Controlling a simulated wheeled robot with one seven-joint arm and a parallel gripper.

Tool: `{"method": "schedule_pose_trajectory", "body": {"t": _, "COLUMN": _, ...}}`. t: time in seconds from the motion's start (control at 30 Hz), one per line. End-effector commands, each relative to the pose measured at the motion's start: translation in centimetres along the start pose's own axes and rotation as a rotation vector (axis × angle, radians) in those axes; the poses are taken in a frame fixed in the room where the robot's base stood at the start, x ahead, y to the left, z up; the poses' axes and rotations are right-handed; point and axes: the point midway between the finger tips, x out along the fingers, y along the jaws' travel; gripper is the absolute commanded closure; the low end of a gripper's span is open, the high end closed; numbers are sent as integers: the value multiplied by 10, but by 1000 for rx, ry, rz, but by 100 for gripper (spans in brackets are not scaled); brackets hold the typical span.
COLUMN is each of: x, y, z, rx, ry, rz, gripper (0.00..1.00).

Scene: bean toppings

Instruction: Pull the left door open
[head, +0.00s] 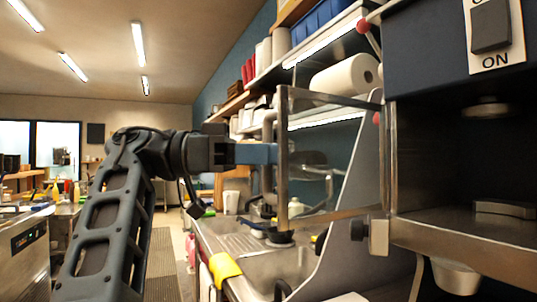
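The left door is a clear panel in a metal frame (283,190), on the left side of a dark machine. It stands swung out from the machine's front, its far edge toward the middle of the view. A vertical bar handle (268,185) runs along that outer edge. My gripper (266,154) comes in from the left at mid-height of the handle, and its blue-grey finger overlaps the bar. The handle shows above and below the finger. The other finger is hidden, so I cannot tell whether the fingers are shut on the bar.
The machine (425,140), with an ON switch (490,28), fills the right side. Below the door is a steel sink counter (260,265) with a yellow item (224,268) on its edge. Shelves with a paper roll (345,82) hang behind. An aisle floor (163,265) lies left.

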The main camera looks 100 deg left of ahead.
Motion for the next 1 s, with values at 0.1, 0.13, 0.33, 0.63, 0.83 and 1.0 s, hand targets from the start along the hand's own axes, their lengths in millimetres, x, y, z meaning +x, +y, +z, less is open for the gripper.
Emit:
{"method": "schedule_pose_trajectory", "body": {"t": 0.1, "x": -1, "y": 0, "z": 0, "rx": 0, "ry": 0, "rz": -1, "gripper": 61}}
{"method": "schedule_pose_trajectory", "body": {"t": 0.13, "x": -2, "y": 0, "z": 0, "rx": 0, "ry": 0, "rz": -1, "gripper": 61}}
{"method": "schedule_pose_trajectory", "body": {"t": 0.33, "x": -24, "y": 0, "z": 1, "rx": 0, "ry": 1, "rz": -3, "gripper": 61}}
{"method": "schedule_pose_trajectory", "body": {"t": 0.63, "x": -68, "y": 0, "z": 0, "rx": 1, "ry": 1, "rz": -2, "gripper": 61}}
{"method": "schedule_pose_trajectory", "body": {"t": 0.83, "x": -78, "y": 0, "z": 1, "rx": 0, "ry": 0, "rz": 1, "gripper": 61}}
{"method": "schedule_pose_trajectory", "body": {"t": 1.0, "x": -78, "y": 0, "z": 0, "rx": 0, "ry": 0, "rz": 1, "gripper": 61}}
